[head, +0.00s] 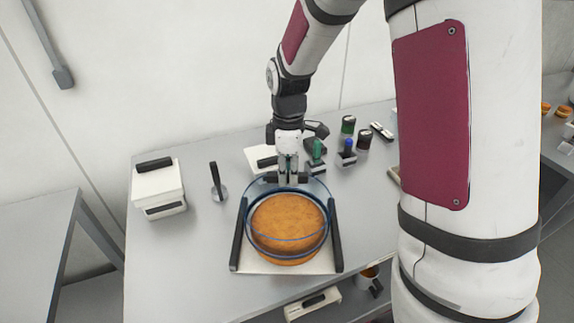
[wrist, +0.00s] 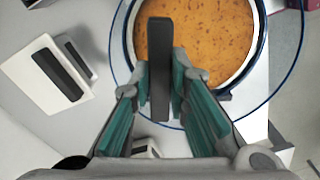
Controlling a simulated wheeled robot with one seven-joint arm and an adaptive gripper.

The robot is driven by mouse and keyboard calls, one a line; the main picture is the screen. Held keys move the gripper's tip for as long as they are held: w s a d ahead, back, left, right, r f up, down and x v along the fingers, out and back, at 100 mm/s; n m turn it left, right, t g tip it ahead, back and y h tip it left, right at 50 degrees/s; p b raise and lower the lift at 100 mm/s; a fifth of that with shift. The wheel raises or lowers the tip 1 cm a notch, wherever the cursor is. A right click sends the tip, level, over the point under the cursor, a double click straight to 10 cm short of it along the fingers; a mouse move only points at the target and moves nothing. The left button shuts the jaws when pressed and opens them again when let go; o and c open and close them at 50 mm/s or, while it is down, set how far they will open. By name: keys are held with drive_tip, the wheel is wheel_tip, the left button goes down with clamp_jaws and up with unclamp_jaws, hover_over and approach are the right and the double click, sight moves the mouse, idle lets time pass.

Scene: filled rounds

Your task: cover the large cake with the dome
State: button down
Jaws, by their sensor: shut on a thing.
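The large cake (head: 287,217) is round and golden brown. The cake also shows in the wrist view (wrist: 205,40). The dome (head: 322,186) is clear with a thin blue rim; in the wrist view its rim (wrist: 283,86) circles wider than the dish and off-centre from it. My gripper (head: 287,178) is shut on the dome's black handle (wrist: 159,60). The dome's rim line crosses in front of the cake, so the dome appears held above it. The exact gap is unclear.
A white box with black handles (head: 158,190) stands at the left, beside a dark upright-handled tool (head: 217,182). Behind are green (head: 316,152) and blue-topped (head: 347,150) items and dark jars (head: 364,139). The table's front left is clear. A lower shelf holds a mug (head: 367,278).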

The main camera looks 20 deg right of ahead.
drive_tip(key=shift+f+b, duration=0.6)
drive_tip(key=shift+f, duration=2.15)
drive_tip(key=c, duration=1)
unclamp_jaws()
drive_tip(key=shift+o, duration=0.2)
drive_tip(key=shift+r, duration=0.15)
drive_tip(key=shift+r+p, duration=1.6)
drive_tip(key=shift+r, duration=1.8)
